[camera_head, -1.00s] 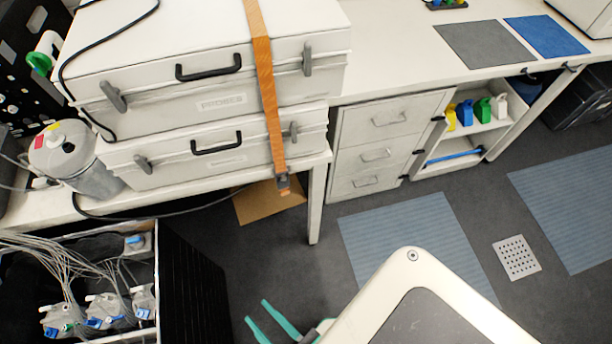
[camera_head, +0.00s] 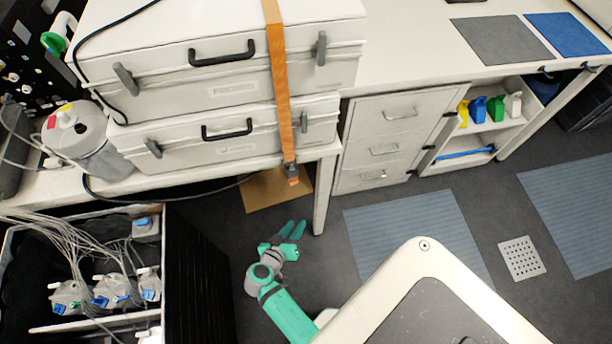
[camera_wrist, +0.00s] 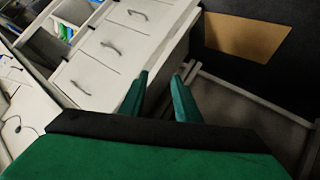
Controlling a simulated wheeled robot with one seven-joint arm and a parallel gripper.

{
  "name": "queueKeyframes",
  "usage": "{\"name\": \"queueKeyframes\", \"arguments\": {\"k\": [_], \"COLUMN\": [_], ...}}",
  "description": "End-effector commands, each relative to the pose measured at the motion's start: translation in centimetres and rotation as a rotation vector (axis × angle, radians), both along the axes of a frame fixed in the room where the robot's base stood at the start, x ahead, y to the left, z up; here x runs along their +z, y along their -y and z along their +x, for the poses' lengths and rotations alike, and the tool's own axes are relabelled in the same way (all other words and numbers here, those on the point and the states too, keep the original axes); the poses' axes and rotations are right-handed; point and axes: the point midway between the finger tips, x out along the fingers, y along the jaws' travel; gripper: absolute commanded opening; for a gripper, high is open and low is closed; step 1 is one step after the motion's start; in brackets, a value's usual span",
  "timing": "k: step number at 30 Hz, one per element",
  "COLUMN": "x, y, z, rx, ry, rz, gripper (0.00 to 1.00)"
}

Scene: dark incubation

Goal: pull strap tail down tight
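An orange strap (camera_head: 281,85) runs down over the front of two stacked white cases, the upper case (camera_head: 170,82) and the lower case (camera_head: 180,148). Its tail end with a dark buckle (camera_head: 291,172) hangs just below the bench edge. My gripper (camera_head: 291,230) is below and apart from the strap end, near the bench leg, with its green fingers pointing up and right. In the wrist view its two fingers (camera_wrist: 160,98) are apart with nothing between them. The strap does not show clearly in the wrist view.
The bench leg (camera_head: 321,195) stands just right of my gripper. A drawer unit (camera_head: 385,135) is further right. A brown sheet (camera_head: 268,192) lies under the bench. A black-sided box (camera_head: 195,275) with cables and bottles is at left.

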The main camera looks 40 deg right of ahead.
Motion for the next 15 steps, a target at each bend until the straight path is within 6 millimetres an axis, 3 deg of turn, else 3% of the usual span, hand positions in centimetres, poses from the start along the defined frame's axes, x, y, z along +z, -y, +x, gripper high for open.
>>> {"name": "queueKeyframes", "arguments": {"k": [1, 7, 15], "x": [1.0, 6.3, 15.1], "y": [0.8, 3.1, 1.8], "z": [1.5, 4.8, 7.9], "rx": [-0.073, -0.387, -0.756], "ry": [0.023, 0.139, 0.372], "rz": [-0.038, -0.217, -0.456], "gripper": [0.30, 0.30, 0.30]}}
